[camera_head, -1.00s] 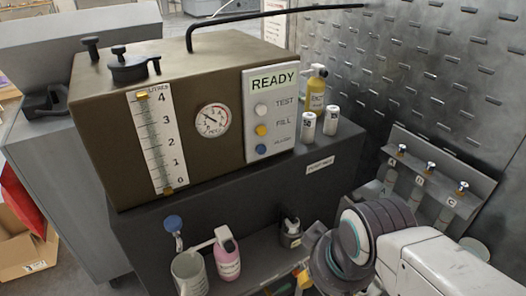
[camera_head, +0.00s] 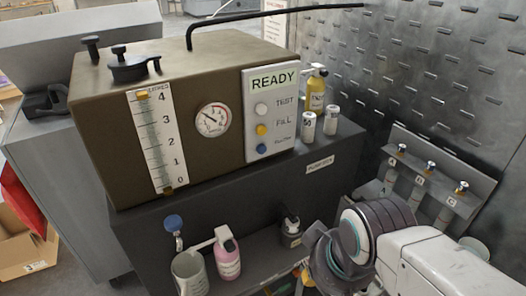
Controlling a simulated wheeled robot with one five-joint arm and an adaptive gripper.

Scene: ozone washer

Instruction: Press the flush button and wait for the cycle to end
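The brown washer unit (camera_head: 100,150) stands on a dark cabinet. Its control panel (camera_head: 270,115) has a green display (camera_head: 273,81) that reads READY. Below it are a white button (camera_head: 261,109) labelled TEST, a yellow button (camera_head: 261,130) labelled FILL, and the blue flush button (camera_head: 261,148), lowest, with a small blurred label. My arm comes in from the lower right, well below and right of the panel. Nothing touches the buttons.
A yellow bottle (camera_head: 316,92) and two white canisters (camera_head: 308,127) stand right of the panel. A pink bottle (camera_head: 227,255) and a grey jug (camera_head: 188,272) sit on the lower shelf. A valve rack (camera_head: 440,180) is at the right, before a metal wall (camera_head: 420,60).

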